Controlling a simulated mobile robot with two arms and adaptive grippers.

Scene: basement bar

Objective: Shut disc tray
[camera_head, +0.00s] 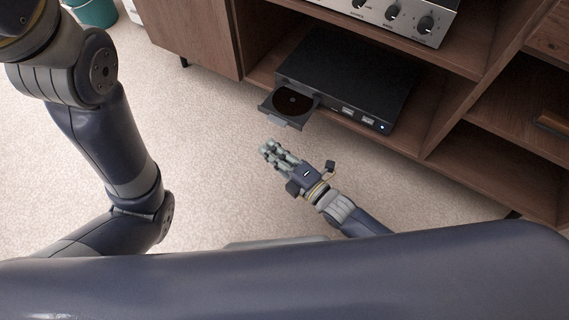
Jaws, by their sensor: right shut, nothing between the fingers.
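A black disc player (350,78) sits on the low shelf of a wooden cabinet. Its disc tray (273,108) sticks out of the left part of its front, with a dark disc (293,102) lying in it. My right gripper (268,147) is shut and empty in front of the cabinet, a little below the tray in the picture and apart from it. My left arm comes in at the left; its gripper is out of view.
A silver amplifier with knobs (395,18) stands on the shelf above the player. Wooden dividers (465,120) bound the player's shelf on the right. The pale carpet (215,120) in front of the cabinet is clear. A teal bin (92,12) stands at the top left.

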